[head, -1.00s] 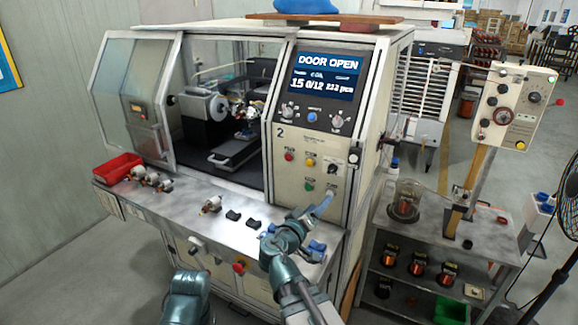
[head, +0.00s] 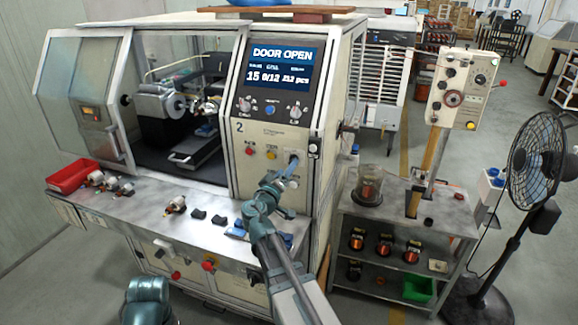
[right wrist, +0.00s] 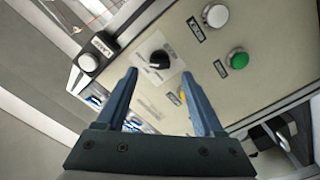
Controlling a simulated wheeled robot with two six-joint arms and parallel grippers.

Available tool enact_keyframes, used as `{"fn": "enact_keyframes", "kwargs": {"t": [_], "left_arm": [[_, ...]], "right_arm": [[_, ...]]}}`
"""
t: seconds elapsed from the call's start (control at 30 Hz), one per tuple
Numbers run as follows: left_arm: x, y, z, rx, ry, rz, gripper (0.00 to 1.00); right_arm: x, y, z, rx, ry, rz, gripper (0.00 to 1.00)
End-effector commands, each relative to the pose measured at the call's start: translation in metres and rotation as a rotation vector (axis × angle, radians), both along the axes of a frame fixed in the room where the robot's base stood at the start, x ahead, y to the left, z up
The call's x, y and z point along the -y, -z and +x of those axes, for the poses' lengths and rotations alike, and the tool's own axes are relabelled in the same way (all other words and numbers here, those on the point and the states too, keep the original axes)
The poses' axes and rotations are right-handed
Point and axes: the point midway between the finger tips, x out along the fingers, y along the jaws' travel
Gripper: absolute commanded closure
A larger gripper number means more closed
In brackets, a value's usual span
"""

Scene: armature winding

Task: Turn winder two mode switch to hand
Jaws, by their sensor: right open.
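The mode switch of winder two is a black rotary knob (right wrist: 158,59) on a pale square plate in the right wrist view. In the head view the switch (head: 293,158) sits at the right of the button row on the panel marked 2. My right gripper (head: 290,170) is open and empty, close in front of the switch. In the right wrist view its two blue fingers (right wrist: 160,78) stand either side of the knob's line, apart from it; the exact gap in depth is unclear. My left gripper is not in view; only a teal arm part shows at the bottom.
A green button (right wrist: 237,60), a white button (right wrist: 216,15) and a partly hidden yellow button lie near the switch. A white button on a black box (right wrist: 88,62) is at the panel's edge. The steel ledge (head: 150,212) below holds armatures and a red bin (head: 75,176).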

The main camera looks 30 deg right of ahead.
Motion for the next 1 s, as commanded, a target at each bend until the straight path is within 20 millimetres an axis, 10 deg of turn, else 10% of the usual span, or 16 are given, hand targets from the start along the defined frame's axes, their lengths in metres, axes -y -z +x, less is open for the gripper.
{"fn": "enact_keyframes", "kwargs": {"t": [0.63,1.0], "left_arm": [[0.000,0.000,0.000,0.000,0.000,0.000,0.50],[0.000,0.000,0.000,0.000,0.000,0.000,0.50]], "right_arm": [[0.024,0.000,0.020,0.000,0.000,0.000,0.31],[0.024,0.000,0.020,0.000,0.000,0.000,0.97]]}}
